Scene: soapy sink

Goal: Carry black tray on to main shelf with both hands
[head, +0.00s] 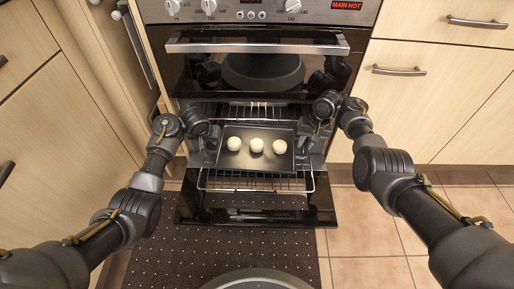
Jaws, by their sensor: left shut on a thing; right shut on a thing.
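The black tray (256,163) is in front of the open lower oven, with three pale round dough balls (256,145) in a row on it. It looks level. My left gripper (214,150) is at the tray's left edge and shut on it. My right gripper (304,150) is at the right edge and shut on it. The fingertips are small and dark, partly hidden by my wrists. A wire shelf (255,188) sticks out of the oven below the tray. I cannot tell whether the tray touches it.
The lower oven door (255,214) hangs open toward me above a dark dotted mat (220,255). The upper oven door (262,70) is shut, with a metal handle (257,46). Wooden cabinets flank the oven on both sides. Tiled floor (370,255) at the right is clear.

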